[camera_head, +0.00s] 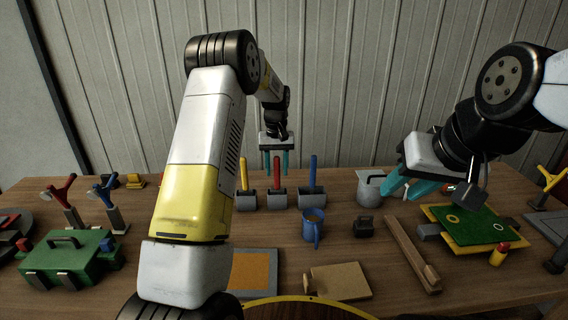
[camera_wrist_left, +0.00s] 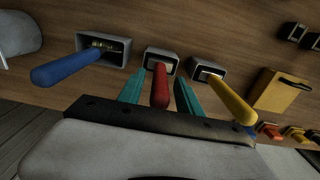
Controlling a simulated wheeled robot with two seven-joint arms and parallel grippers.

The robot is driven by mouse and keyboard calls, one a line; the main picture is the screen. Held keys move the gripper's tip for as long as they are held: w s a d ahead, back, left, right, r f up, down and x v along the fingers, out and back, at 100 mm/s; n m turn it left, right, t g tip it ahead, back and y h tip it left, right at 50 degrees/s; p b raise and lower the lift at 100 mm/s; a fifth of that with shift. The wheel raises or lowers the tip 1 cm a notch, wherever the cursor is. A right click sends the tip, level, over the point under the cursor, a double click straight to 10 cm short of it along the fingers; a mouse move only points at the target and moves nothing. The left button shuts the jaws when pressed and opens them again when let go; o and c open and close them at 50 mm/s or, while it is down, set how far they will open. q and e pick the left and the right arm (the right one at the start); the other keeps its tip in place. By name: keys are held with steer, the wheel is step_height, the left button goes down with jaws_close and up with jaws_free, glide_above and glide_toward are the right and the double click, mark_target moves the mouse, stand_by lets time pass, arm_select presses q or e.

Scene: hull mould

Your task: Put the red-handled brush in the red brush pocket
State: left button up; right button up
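The red-handled brush (camera_head: 277,172) stands upright, its lower end in the middle grey pocket (camera_head: 277,202) of a row of three. In the left wrist view the red handle (camera_wrist_left: 160,85) lies between my left gripper's teal fingers, with a gap on each side. My left gripper (camera_head: 274,162) is open, just above and around the top of the handle, apart from it. A yellow-handled brush (camera_head: 244,174) and a blue-handled brush (camera_head: 313,172) stand in the pockets to either side. My right gripper (camera_head: 410,187) looks open and empty, above the table at right.
A green case (camera_head: 62,254) is at left, and a green board (camera_head: 470,225) at right. A wooden bar (camera_head: 411,252) lies between. My left arm hides part of the table.

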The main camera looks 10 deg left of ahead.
arm_select(q)
step_height(320, 180, up, 12)
steer(key=shift+s+r, duration=0.1)
steer(key=shift+r, duration=0.05)
steer(key=s+a+r+m+t+h, duration=0.1)
steer(key=s+r+t, duration=0.2)
steer(key=s+r, duration=1)
steer(key=s+f+m+t, duration=0.1)
steer(key=s+f, duration=0.1)
steer(key=s, duration=0.9)
steer(key=s+f+t+h, duration=0.1)
steer(key=s+f+t, duration=0.1)
steer(key=s, duration=1)
steer(key=shift+s+d+f+m, duration=0.3)
steer(key=shift+d+f+m, duration=0.1)
steer(key=shift+d+f, duration=0.05)
